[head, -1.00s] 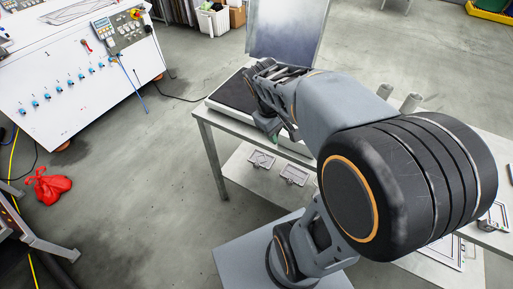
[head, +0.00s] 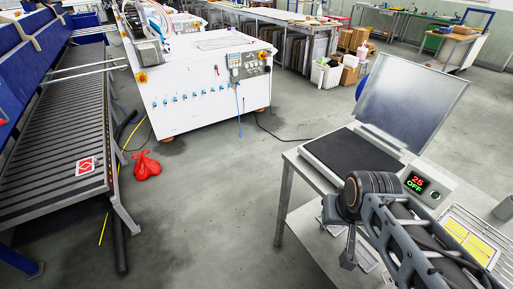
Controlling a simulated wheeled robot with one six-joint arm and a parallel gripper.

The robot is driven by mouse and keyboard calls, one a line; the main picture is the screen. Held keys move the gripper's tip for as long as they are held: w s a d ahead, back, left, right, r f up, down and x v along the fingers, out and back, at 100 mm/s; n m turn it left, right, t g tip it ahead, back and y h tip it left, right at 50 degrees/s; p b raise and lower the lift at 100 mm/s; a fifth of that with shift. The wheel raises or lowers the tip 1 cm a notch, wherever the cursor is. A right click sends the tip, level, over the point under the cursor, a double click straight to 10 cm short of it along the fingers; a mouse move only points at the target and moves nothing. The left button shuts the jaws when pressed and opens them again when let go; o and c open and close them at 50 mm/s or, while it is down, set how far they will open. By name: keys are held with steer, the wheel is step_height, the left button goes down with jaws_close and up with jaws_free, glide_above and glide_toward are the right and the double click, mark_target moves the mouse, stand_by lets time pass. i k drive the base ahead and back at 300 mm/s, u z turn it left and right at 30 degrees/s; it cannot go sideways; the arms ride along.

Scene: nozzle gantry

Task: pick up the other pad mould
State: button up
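My arm reaches in from the lower right of the head view. My gripper (head: 346,242) shows as dark parts below the ribbed wrist joint, beside the table's front edge and over the lower shelf. Its fingers are small and partly hidden, so I cannot tell whether it is open or holds anything. A pale, flat frame-like piece (head: 366,258), which looks like a pad mould, lies on the lower shelf just right of the gripper. The arm hides part of it, and I cannot tell whether they touch.
The heat press (head: 350,152) stands open on the table; its display (head: 417,183) reads 25 OFF. A wire rack (head: 490,231) with yellow pads is right of my arm. A white machine (head: 205,90), a slatted conveyor (head: 60,150) and a red bag (head: 146,166) stand left. The middle floor is clear.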

mark_target(87, 166)
steer(key=u, duration=2.45)
steer(key=i, duration=2.85)
steer(key=z, duration=0.6)
steer(key=i, duration=0.4)
steer(key=z, duration=0.6)
